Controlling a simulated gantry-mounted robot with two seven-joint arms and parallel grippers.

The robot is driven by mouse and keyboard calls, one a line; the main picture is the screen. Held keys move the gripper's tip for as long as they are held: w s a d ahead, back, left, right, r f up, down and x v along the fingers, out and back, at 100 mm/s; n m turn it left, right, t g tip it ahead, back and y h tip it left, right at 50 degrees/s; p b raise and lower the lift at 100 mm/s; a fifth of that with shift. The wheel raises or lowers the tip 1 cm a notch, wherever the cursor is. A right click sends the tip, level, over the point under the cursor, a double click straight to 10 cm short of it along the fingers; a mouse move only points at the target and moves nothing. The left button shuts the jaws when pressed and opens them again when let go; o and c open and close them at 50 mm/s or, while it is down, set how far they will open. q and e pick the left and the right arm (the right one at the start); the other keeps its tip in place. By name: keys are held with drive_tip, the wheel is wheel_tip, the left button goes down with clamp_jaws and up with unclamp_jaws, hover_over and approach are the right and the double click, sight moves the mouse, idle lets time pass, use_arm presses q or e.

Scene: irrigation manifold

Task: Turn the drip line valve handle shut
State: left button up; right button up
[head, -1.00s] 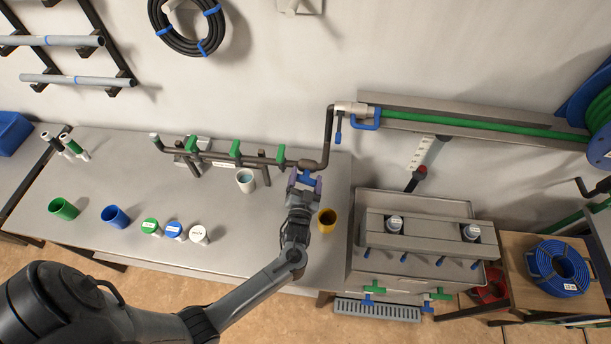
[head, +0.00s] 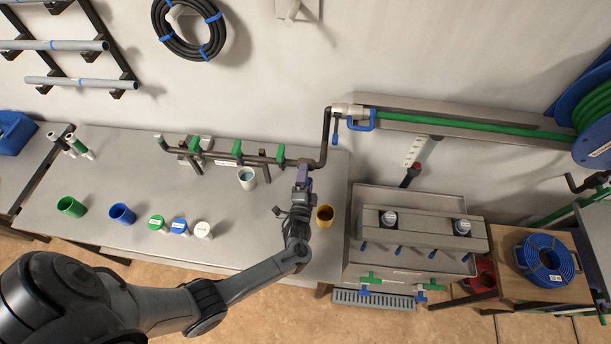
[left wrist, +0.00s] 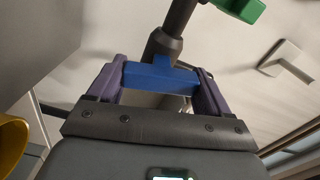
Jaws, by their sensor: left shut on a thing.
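My left gripper (head: 303,175) is at the right end of the dark pipe manifold (head: 225,157), which runs along the back of the bench. In the left wrist view, its purple fingers (left wrist: 161,82) are shut on a blue valve handle (left wrist: 160,78), one finger at each end of the bar. The handle sits on a dark valve body (left wrist: 163,46) with a pipe beyond it. In the head view the gripper is seen edge-on and mostly hides the blue handle. Several green handles (head: 236,149) stand along the manifold. My right gripper is not in view.
A white cup (head: 247,180) stands just left of the gripper, and a yellow cup (head: 325,215) stands close on its right. Green (head: 70,207) and blue (head: 122,215) cups and several capped jars (head: 179,227) are at the front left. The bench middle is clear.

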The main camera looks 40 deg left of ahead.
use_arm(q)
drive_tip(key=shift+m+p, duration=0.4)
drive_tip(key=shift+m, duration=1.1)
drive_tip(key=o, duration=1)
drive_tip(key=shift+c, duration=0.2)
drive_tip(key=v, duration=1)
drive_tip(key=shift+s+d, duration=0.2)
drive_tip(key=shift+s, duration=0.15)
drive_tip(key=shift+s+f, duration=0.1)
drive_tip(key=shift+f, duration=0.05)
